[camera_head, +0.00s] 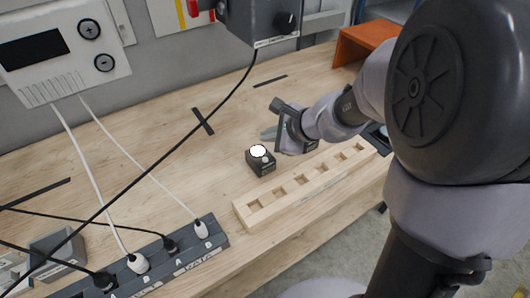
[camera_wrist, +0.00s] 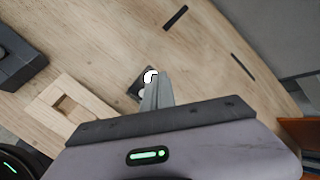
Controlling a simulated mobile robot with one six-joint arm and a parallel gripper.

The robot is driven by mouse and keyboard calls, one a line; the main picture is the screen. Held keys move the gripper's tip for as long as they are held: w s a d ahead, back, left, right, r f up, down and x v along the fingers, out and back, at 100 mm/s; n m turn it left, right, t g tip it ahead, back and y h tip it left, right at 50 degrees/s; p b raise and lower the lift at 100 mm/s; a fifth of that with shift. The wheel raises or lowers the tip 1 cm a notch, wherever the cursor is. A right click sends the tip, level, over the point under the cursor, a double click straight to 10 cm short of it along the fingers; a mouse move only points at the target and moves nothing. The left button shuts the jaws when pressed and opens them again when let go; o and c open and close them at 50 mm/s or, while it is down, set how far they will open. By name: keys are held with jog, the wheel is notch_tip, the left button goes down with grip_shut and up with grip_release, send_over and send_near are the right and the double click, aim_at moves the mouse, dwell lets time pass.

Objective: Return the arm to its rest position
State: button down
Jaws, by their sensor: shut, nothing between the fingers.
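My gripper (camera_head: 268,133) is shut and empty above the wooden table (camera_head: 150,163), just behind a small black box with a round white top (camera_head: 261,161). In the wrist view the shut fingers (camera_wrist: 157,92) point toward that black box and partly cover it. My arm is stretched out over the table from the right side of the head view. I cannot tell whether the fingertips touch the black box.
A wooden block with several square holes (camera_head: 310,185) lies below my wrist. A power strip (camera_head: 150,268) with plugged-in cables is at the front left. A black cable hangs from a grey box (camera_head: 262,22). An orange bin (camera_head: 368,42) stands at the back right.

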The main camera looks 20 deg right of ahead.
jog(key=shift+f, duration=0.1)
jog(key=s+a+r+n+g, duration=0.1)
jog(key=s+a+r+n, duration=0.3)
jog(key=s+n, duration=0.3)
jog(key=s+a+r+n+g, duration=0.1)
jog(key=s+a+r+n, duration=0.35)
jog(key=s, duration=0.35)
jog(key=s+d+n+h, duration=0.2)
jog(key=s+d+n, duration=0.2)
jog(key=s, duration=0.5)
jog(key=shift+s+n+h, duration=0.15)
jog(key=shift+n+h, duration=0.15)
jog(key=shift+n, duration=0.25)
